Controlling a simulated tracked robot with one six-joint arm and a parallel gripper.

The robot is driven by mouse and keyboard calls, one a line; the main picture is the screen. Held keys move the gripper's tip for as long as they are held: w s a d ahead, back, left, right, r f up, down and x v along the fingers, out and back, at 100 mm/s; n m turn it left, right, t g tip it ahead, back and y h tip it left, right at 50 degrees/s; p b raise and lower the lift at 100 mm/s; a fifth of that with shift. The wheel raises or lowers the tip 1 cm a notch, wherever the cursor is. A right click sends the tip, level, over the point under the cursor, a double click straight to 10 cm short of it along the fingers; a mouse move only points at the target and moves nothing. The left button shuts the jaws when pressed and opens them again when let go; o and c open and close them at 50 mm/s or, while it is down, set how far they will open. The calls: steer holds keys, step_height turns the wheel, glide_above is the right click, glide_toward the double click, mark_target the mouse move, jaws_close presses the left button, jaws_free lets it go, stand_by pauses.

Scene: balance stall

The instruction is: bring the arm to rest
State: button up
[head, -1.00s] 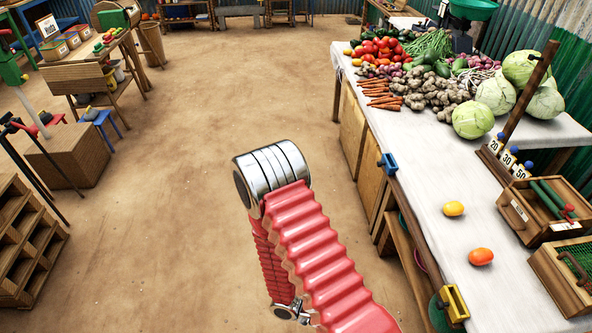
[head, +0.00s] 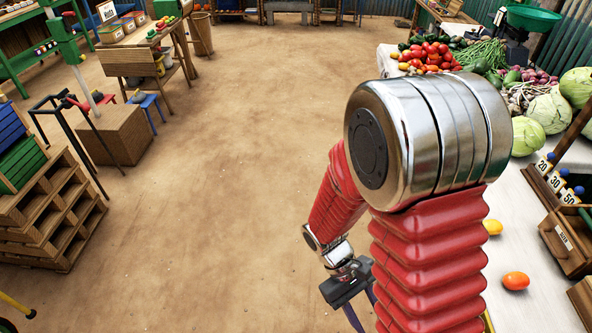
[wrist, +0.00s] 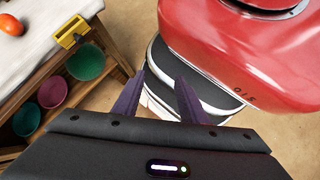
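My arm, with red ribbed sleeves and a large silver joint, is folded up close in front of the head camera. My gripper (head: 364,308) hangs low beside it in the head view, pointing down and partly hidden by the arm. In the wrist view my gripper (wrist: 160,80) shows two purple fingers standing apart with nothing between them. Beyond the fingers lie my own red body and dark track, and the fingers look close to them; whether they touch, I cannot tell.
The white-topped vegetable table (head: 520,235) runs along the right, with an orange tomato (head: 515,281) and a yellow one (head: 492,227). Wooden crates (head: 48,225) and a wooden box (head: 115,135) stand left. The dirt floor (head: 220,200) between is clear.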

steer(key=w+a+r+m+t+y, duration=0.2)
steer(key=w+r+t, duration=0.1)
steer(key=r, duration=0.4)
steer(key=w+a+r+m+t+y, duration=0.2)
steer(key=r+t+y, duration=0.1)
steer(key=r, duration=0.4)
step_height(320, 180, up, 14)
steer(key=d+m+t, duration=0.1)
steer(key=d+t, duration=0.1)
steer(key=t, duration=0.3)
steer(key=shift+s+d+f+m+t, duration=0.2)
steer(key=shift+s+d+m+t, duration=0.1)
steer(key=shift+s+m, duration=0.1)
steer(key=shift+c, duration=0.9)
